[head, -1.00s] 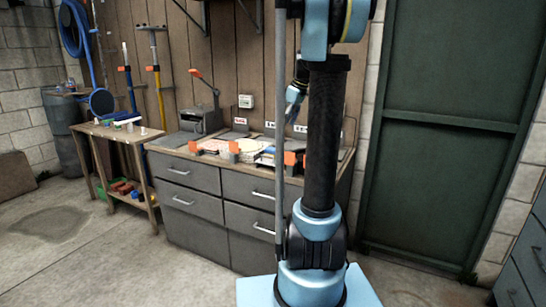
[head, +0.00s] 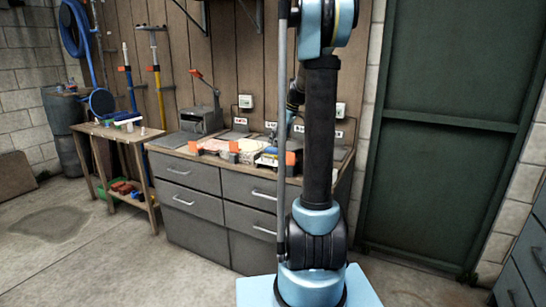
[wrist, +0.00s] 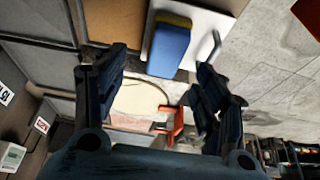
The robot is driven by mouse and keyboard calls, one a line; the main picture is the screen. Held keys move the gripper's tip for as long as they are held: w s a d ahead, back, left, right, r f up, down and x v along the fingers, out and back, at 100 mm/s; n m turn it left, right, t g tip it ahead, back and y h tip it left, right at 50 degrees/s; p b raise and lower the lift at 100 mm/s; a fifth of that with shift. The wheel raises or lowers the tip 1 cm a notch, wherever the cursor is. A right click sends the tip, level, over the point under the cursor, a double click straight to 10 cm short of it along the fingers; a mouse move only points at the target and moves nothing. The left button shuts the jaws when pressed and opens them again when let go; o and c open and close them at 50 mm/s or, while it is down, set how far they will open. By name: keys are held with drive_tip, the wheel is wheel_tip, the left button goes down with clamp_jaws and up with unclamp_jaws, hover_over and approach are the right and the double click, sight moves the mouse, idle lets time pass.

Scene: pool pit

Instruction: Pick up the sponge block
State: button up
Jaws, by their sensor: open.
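The sponge block (wrist: 168,50), blue with a yellow edge, lies on a white board (wrist: 215,22) at the top middle of the wrist view. My gripper (wrist: 157,85) is open, with a dark finger on each side and nothing held between them. The sponge block is beyond the fingertips, between their lines and apart from them. In the head view my gripper is over the workbench (head: 195,170), mostly hidden behind my arm. A small blue patch shows on the bench there, too small to identify surely.
A cream round piece (wrist: 138,97) and an orange clamp-like part (wrist: 177,125) are near the sponge block. A grey handle-like piece (wrist: 210,45) stands right of it. A grey machine with a lever (head: 200,119) stands on the bench's left. A wooden side table (head: 120,133) is farther left.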

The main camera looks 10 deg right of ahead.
sight(274, 149)
drive_tip(key=shift+s+x, duration=0.15)
drive_tip(key=shift+x, duration=1.5)
drive_tip(key=shift+s+x, duration=0.2)
drive_tip(key=shift+x, duration=1.5)
drive_tip(key=c, duration=1.2)
